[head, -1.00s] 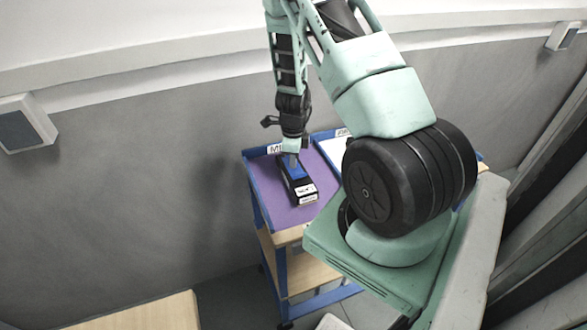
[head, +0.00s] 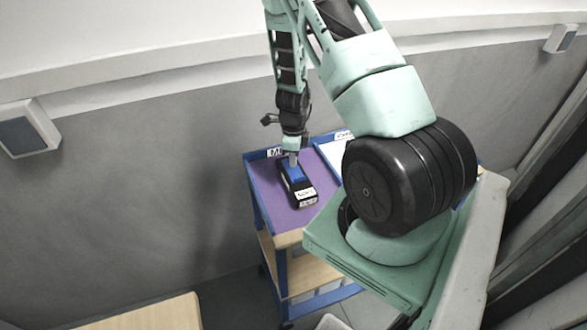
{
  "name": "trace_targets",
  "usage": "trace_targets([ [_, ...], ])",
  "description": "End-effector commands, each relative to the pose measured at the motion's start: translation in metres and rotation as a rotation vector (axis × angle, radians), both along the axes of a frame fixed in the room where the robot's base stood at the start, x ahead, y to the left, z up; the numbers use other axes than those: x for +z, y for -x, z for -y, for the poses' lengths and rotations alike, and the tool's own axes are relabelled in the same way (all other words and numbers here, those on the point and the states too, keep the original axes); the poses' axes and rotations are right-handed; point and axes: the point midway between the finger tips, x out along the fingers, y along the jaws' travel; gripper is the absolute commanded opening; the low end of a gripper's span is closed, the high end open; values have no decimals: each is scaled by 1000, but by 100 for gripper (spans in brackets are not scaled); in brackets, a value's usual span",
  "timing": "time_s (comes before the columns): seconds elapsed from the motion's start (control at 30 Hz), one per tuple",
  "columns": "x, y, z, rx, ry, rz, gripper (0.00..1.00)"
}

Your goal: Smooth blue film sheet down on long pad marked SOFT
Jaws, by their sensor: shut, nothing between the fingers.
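A long dark pad (head: 300,196) lies on the purple top of a blue-framed cart. A small white label with dark lettering (head: 306,192) shows on it, too small to read surely. A blue film sheet (head: 295,172) covers the pad's far part. My gripper (head: 293,160) points down at the film's far end, shut and empty. Its tips look to be at or just above the film; I cannot tell whether they touch. The gripper hides the farthest bit of the film and pad.
The purple cart top (head: 265,196) is clear around the pad. A white panel (head: 330,152) lies beside it to the right, partly behind my arm. A grey wall stands behind the cart. A wooden surface (head: 150,314) is at the lower left.

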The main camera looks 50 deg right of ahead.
Motion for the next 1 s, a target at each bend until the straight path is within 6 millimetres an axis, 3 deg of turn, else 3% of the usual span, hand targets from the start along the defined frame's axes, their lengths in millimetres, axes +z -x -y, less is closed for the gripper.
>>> trace_targets([
  [0.63, 60, 0, 0, 0, -1, 0, 0],
  [1.0, 62, 0, 0, 0, -1, 0, 0],
])
